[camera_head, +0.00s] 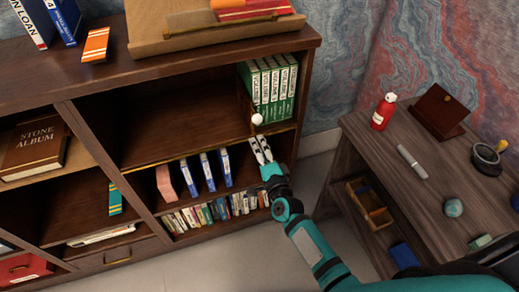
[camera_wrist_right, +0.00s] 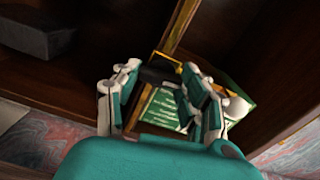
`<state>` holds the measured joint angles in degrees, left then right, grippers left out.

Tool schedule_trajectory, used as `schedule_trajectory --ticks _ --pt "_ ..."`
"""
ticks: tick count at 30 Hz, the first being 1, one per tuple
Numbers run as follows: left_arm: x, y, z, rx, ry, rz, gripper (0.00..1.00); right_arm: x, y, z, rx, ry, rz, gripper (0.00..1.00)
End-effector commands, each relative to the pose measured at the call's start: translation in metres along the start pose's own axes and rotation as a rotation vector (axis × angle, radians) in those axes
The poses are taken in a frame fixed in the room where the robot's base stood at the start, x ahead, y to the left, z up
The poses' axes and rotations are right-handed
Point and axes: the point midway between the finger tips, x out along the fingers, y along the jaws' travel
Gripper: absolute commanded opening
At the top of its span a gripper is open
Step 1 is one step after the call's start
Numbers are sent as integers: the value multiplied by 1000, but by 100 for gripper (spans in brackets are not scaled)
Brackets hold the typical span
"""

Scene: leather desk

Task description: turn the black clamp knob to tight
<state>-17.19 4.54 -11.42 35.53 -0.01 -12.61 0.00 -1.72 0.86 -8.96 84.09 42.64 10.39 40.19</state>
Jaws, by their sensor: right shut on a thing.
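My right gripper (camera_head: 260,150) reaches to the front edge of the bookcase's upper shelf, just below a white ball (camera_head: 257,119). In the right wrist view its two fingers (camera_wrist_right: 162,92) are closed in on a dark piece, which looks like the black clamp knob (camera_wrist_right: 158,72). The gripper is shut on it. The knob's turn position cannot be read, as the fingers cover part of it. The white ball also shows beside the right finger in the wrist view (camera_wrist_right: 238,107). In the head view the knob is hidden or too small to tell. My left gripper is not in view.
Green books (camera_head: 270,85) stand just behind the gripper on the upper shelf. Blue-and-white boxes (camera_head: 207,174) and small books (camera_head: 215,210) fill the shelves below. A wooden desk (camera_head: 425,190) with a red bottle (camera_head: 383,111) stands to the right. The upper shelf's middle is empty.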

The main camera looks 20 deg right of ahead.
Motion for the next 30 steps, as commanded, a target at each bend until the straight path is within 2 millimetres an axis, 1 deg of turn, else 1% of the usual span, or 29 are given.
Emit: schedule_trajectory --ticks 7,19,20,21,25,30 --pt "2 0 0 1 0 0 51 0 1 0 49 -1 2 11" --pt "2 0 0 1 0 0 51 0 1 0 53 0 2 11" --pt "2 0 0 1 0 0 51 0 1 0 53 0 3 44" --pt "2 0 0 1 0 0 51 0 1 0 53 0 2 50" --pt "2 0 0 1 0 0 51 0 1 0 53 0 2 67" --pt "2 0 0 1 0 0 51 0 1 0 53 0 1 67"
